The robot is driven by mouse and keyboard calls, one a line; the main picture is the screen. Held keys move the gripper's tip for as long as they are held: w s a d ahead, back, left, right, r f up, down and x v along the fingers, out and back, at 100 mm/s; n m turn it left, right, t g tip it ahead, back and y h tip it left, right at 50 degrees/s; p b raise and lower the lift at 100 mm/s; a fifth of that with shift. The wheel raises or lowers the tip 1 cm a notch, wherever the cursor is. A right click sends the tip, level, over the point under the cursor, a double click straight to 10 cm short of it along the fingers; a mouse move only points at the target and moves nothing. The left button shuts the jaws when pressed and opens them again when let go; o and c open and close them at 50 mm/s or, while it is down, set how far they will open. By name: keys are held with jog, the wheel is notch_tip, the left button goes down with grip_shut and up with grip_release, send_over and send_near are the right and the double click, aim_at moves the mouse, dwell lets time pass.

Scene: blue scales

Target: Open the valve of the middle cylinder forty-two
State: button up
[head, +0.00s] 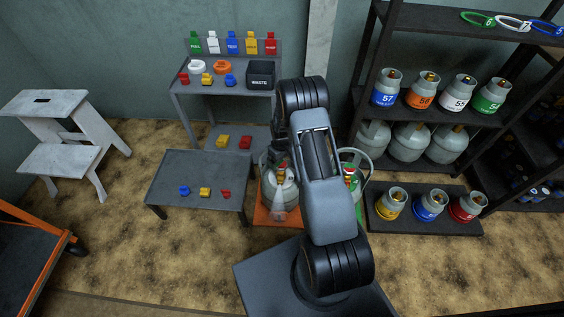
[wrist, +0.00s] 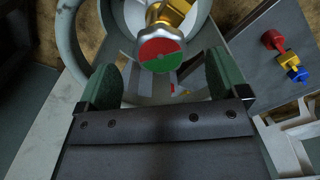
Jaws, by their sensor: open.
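In the wrist view a round valve knob (wrist: 161,50), red above and green below, sits on a brass valve (wrist: 175,12) within a pale ring-shaped collar (wrist: 70,30). My open gripper (wrist: 162,80) has one green finger on each side, below the knob in the picture. The fingers appear apart from the knob. No number shows, so I cannot tell whether this is cylinder forty-two. In the head view a grey cylinder (head: 287,195) with a red top stands left of my arm on an orange base (head: 264,215). Another cylinder (head: 357,192) shows partly at right. My arm hides the space between them and my gripper.
A low grey table (head: 198,168) with blue, yellow and red fittings stands left of the cylinders. A dark rack (head: 455,115) with numbered cylinders stands right. A white step stool (head: 60,115) is far left.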

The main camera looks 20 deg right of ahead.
aim_at(282, 165)
notch_tip(282, 165, up, 11)
jog(key=p, duration=0.2)
jog(key=shift+f+p, duration=0.15)
jog(key=shift+p, duration=0.25)
